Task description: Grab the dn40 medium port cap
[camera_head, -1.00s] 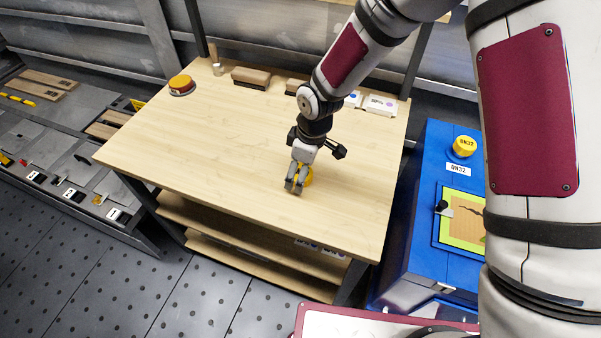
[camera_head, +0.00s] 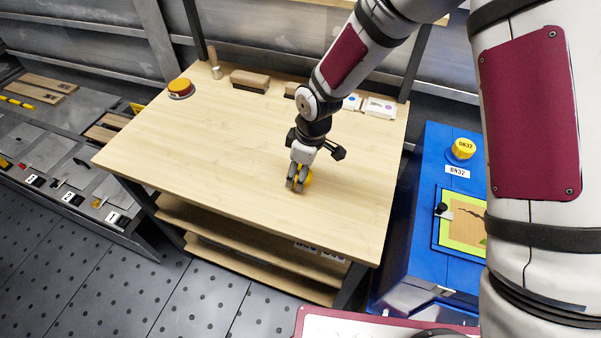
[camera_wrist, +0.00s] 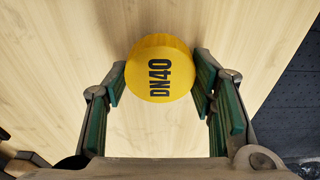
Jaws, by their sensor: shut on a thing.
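The yellow dn40 medium port cap (camera_wrist: 160,68) shows in the wrist view, its round top marked DN40. It sits between the green-padded fingers of my gripper (camera_wrist: 160,88), which is shut on it. In the head view the cap (camera_head: 306,180) is partly hidden behind my gripper (camera_head: 298,184), at the front right part of the wooden table (camera_head: 210,140). Whether the cap rests on the tabletop or is just above it, I cannot tell.
A blue cabinet (camera_head: 415,215) with a yellow DN32 cap (camera_head: 463,148) stands right of the table. The table's middle and left are clear.

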